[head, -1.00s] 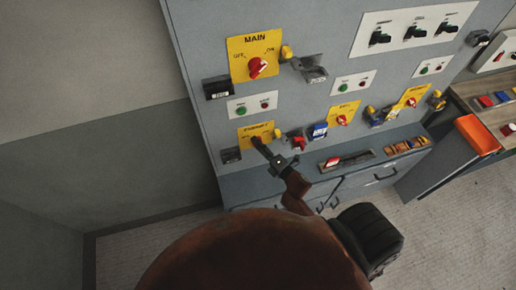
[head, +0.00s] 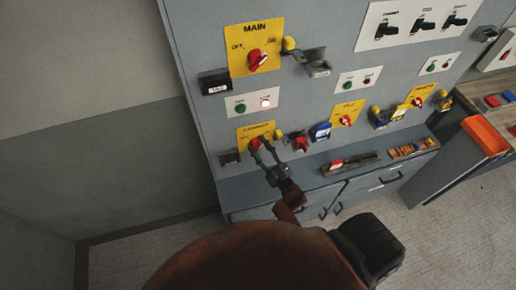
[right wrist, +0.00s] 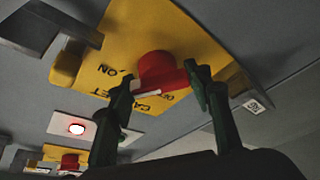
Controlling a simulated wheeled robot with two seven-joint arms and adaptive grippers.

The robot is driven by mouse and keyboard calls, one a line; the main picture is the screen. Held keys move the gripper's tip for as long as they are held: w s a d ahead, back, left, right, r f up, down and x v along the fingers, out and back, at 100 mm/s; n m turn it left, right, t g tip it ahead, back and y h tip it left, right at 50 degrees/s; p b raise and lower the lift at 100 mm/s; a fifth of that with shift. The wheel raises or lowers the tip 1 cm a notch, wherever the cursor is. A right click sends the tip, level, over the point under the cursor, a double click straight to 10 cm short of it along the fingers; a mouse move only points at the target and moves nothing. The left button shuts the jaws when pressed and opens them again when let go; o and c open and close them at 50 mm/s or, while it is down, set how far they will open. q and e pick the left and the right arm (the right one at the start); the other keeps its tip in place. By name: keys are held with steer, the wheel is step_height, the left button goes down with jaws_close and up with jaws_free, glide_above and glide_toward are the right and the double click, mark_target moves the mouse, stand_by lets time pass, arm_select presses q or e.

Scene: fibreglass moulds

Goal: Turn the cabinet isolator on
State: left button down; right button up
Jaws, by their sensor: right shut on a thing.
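The cabinet isolator is a red rotary knob (right wrist: 155,68) on a yellow plate (right wrist: 205,35) lettered CABINET, ON and OFF, seen upside down in the right wrist view. In the head view its plate (head: 243,134) is low on the left of the grey panel, below the MAIN isolator (head: 257,61). My right gripper (head: 259,148) is shut on the red knob, with one finger on each side of it in the right wrist view (right wrist: 160,88). The fingers hide part of the lettering, and I cannot tell the knob's exact position. My left gripper is not in view.
A red lamp (head: 265,102) glows beside an unlit green one (head: 240,107) above the plate. Yellow and red padlocks and a blue tag (head: 320,131) hang to the right. A grey ledge (head: 310,172) runs below. An orange bin (head: 485,136) stands at the right.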

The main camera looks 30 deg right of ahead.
steer(key=shift+m+h, duration=0.4)
steer(key=shift+m, duration=0.4)
steer(key=shift+m+t, duration=0.3)
steer(key=o, duration=1.2)
steer(key=shift+c, duration=0.2)
steer(key=v, duration=1.2)
